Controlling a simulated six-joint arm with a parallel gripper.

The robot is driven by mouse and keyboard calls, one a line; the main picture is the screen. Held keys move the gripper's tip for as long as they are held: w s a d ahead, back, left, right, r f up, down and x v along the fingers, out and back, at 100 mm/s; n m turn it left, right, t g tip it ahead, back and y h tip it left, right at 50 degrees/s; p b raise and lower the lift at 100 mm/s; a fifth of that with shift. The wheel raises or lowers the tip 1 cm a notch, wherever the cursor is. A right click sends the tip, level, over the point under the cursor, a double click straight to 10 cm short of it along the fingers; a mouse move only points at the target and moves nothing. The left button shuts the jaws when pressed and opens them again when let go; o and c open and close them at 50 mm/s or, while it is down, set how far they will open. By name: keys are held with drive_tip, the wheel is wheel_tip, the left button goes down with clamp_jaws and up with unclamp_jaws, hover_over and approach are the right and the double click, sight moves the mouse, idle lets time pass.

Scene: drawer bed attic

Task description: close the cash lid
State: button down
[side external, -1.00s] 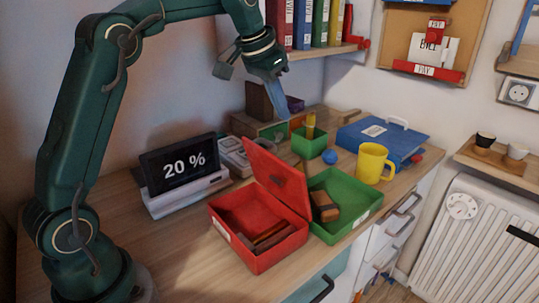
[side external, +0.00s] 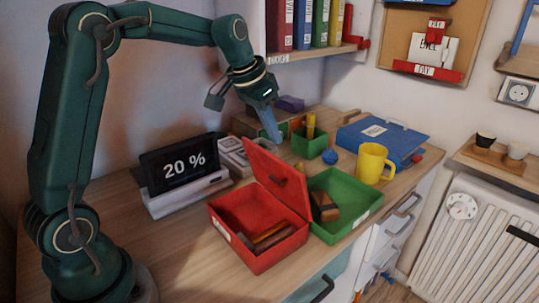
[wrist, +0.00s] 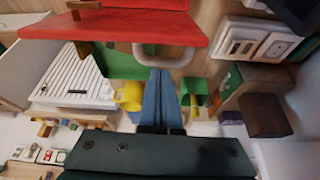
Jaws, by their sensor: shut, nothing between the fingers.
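The red cash box (side external: 258,240) stands on the desk with brown items inside. Its red lid (side external: 278,175) is up, tilted back on the right rear side of the box. My gripper (side external: 278,138) is shut and empty, just above and behind the lid's top edge. In the wrist view the shut fingers (wrist: 160,97) point toward the red lid (wrist: 120,27), whose edge and pale handle (wrist: 163,54) lie just past the fingertips. I cannot tell whether the fingers touch the lid.
A green tray (side external: 345,218) with brown blocks sits right beside the red box. A green cup (side external: 310,146), yellow mug (side external: 372,163) and blue binder (side external: 385,138) stand behind it. The front left desk is clear.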

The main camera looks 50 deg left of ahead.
drive_tip(key=shift+s, duration=0.1)
drive_tip(key=shift+s, duration=1.55)
drive_tip(key=s+f, duration=0.7)
drive_tip(key=s, duration=0.4)
drive_tip(key=shift+a, duration=0.15)
drive_tip(key=shift+f, duration=0.2)
